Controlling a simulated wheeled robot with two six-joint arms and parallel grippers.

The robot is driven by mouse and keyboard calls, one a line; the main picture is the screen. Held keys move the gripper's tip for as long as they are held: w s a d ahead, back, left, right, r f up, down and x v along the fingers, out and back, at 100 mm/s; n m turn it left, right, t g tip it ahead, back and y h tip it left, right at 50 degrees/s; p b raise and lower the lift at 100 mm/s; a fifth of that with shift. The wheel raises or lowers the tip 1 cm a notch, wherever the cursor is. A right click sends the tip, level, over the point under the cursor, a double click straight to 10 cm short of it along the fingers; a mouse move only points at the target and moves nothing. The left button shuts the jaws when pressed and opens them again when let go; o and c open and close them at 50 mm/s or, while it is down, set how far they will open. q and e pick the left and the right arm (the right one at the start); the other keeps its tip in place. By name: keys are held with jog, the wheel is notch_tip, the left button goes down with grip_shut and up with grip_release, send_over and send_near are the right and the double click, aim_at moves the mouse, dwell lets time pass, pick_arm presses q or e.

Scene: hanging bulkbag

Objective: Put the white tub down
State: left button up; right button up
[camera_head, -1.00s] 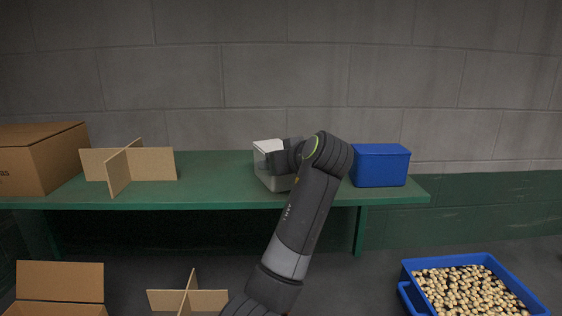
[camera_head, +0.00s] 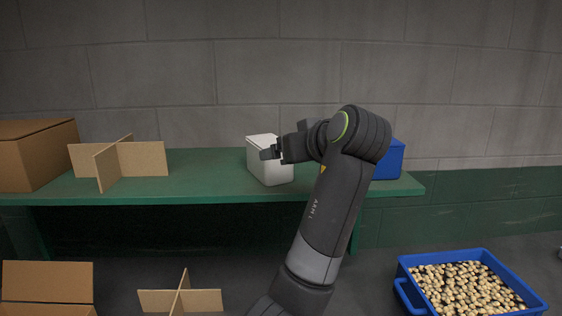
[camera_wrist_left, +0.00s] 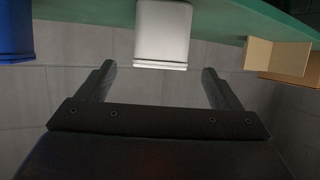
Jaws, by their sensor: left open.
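The white tub (camera_head: 266,167) stands upright on the green shelf (camera_head: 215,184), near its middle. It also shows in the left wrist view (camera_wrist_left: 162,35), where the picture is upside down. My left gripper (camera_head: 268,152) is in front of the tub's upper part in the head view. In the left wrist view its two fingers (camera_wrist_left: 158,84) are apart, with nothing between them, and the tub lies beyond the fingertips. My right gripper is in neither view.
A blue tub (camera_head: 390,160) stands right of the white tub, partly behind my arm. Cardboard dividers (camera_head: 120,160) and a cardboard box (camera_head: 40,155) are on the left of the shelf. A blue crate (camera_head: 472,285) of pale pieces, an open box (camera_head: 48,282) and more dividers (camera_head: 180,298) are below.

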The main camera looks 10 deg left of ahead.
pick_arm(q)
jog(key=shift+v, duration=1.55)
jog(key=shift+a, duration=0.1)
